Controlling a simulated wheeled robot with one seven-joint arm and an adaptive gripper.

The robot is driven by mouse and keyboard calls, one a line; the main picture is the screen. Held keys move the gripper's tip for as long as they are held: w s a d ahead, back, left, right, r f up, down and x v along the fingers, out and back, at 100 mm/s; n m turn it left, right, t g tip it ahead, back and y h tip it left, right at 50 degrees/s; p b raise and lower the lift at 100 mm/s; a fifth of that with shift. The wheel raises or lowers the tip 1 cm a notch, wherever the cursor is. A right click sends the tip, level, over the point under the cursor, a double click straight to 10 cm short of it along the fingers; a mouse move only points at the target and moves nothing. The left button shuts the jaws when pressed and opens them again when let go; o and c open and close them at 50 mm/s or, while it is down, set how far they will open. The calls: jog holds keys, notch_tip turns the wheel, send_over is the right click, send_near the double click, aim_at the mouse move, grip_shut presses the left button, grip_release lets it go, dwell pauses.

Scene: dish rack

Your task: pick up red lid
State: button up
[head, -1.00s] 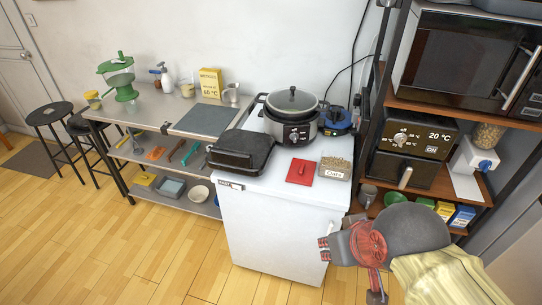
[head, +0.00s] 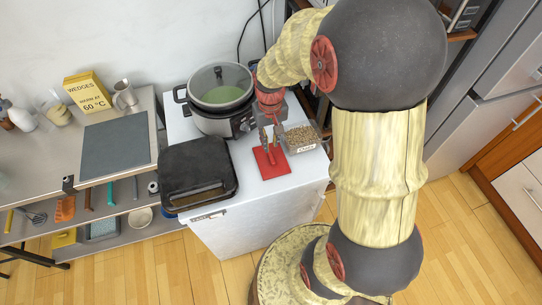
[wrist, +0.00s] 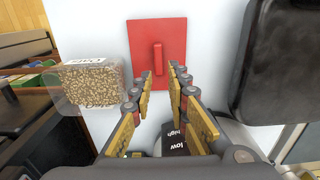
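The red lid (head: 271,163) is a flat red square with a raised bar handle, lying on the white counter top (head: 240,192). It also shows at the top middle of the wrist view (wrist: 173,28), with its handle (wrist: 158,58) upright in the picture. My gripper (head: 270,141) is just above the lid in the head view. In the wrist view, its two fingers (wrist: 162,74) are apart, with the handle in line with the gap between them. Nothing is held. I cannot tell how far the fingertips are from the lid.
A clear container of oats-like grains (head: 301,138) stands close on the lid's right. A large round cooker (head: 238,125) stands behind. A black grill (head: 199,171) sits to the left. Further left is a table with a grey board (head: 115,145).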

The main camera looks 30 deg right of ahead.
aim_at(271, 156)
notch_tip(271, 156, down, 8)
jog(key=b, duration=0.2)
jog(key=shift+s+d+b, duration=0.15)
jog(key=shift+b, duration=0.25)
jog(key=c, duration=0.3)
grip_shut()
